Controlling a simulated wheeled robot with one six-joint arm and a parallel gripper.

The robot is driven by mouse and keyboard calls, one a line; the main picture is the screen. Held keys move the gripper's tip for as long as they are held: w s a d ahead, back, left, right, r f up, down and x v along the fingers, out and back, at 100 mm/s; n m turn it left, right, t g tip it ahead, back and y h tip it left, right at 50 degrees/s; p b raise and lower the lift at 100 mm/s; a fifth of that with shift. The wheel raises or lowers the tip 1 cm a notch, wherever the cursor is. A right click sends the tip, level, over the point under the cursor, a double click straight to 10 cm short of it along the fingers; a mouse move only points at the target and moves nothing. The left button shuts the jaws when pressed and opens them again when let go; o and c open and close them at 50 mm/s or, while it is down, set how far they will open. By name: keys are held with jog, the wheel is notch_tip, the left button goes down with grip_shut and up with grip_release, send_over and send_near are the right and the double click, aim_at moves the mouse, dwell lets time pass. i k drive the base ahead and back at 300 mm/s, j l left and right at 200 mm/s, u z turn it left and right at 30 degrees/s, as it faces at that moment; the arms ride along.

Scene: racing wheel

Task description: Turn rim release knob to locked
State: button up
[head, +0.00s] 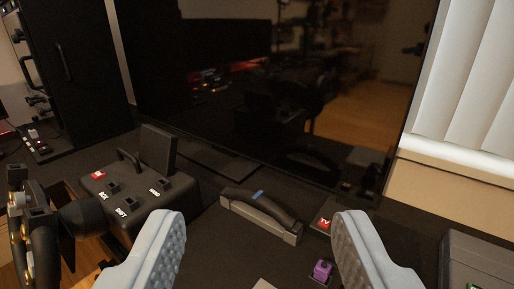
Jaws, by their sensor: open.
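My gripper (260,218) is open, its two pale grey padded fingers wide apart at the bottom of the head view, with nothing between the tips. A dark, ring-like assembly (20,225), perhaps part of the racing wheel, is cut off by the left edge, left of my gripper. A black rounded part (82,217) sits just right of it, in front of a black control box. I cannot make out for certain which part is the rim release knob or how it is turned.
The black control box (135,190) has several labelled switches and a red button. A dark handle-like bar (260,212) lies beyond the fingers. A purple button (322,270) and a red TV button (324,223) are near the right finger. A large dark screen (270,80) stands behind.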

aim_at(20, 201)
jog(key=u, duration=1.25)
